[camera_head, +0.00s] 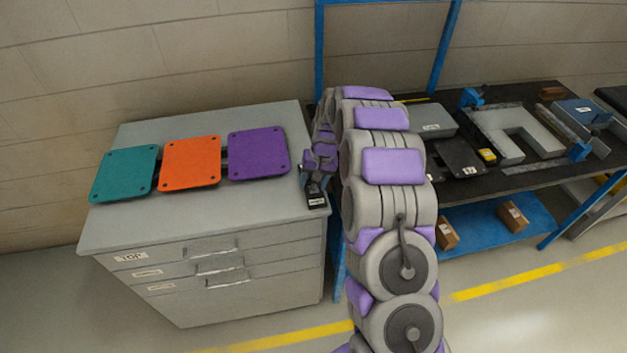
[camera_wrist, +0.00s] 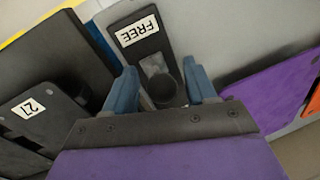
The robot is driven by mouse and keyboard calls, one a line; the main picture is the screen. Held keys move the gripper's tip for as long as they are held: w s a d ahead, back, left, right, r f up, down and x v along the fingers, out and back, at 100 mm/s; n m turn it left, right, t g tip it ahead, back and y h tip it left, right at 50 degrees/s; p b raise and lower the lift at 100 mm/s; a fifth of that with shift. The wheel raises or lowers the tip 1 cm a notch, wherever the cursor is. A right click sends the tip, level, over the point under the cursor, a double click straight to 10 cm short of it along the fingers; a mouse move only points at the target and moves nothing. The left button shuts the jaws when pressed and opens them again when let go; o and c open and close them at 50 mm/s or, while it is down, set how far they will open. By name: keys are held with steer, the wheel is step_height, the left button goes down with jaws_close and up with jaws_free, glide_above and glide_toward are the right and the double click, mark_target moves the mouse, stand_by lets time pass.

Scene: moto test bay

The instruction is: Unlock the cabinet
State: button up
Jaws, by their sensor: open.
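The grey cabinet (camera_head: 230,255) stands at the left in the head view, its drawers looking closed. A black plate (camera_wrist: 133,18) with a white label reading FREE shows in the wrist view. A dark round knob (camera_wrist: 162,89) sits on this plate, at the end of a grey strip. My gripper (camera_wrist: 163,84) is open, its blue fingers on either side of the knob, with a gap visible at each side. In the head view my gripper (camera_head: 317,168) is at the cabinet top's right edge, beside a small black labelled piece (camera_head: 316,199). My arm hides part of this area.
Teal (camera_head: 124,173), orange (camera_head: 190,161) and purple (camera_head: 259,154) plates lie on the cabinet top, the purple nearest my gripper. A dark workbench (camera_head: 500,185) with several parts stands right of my arm. The cabinet top's front strip is clear.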

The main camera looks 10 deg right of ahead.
steer(key=d+r+p, duration=0.2)
steer(key=d+r, duration=0.1)
steer(key=r, duration=1.4)
steer(key=shift+s+d, duration=0.15)
steer(key=shift+s, duration=0.1)
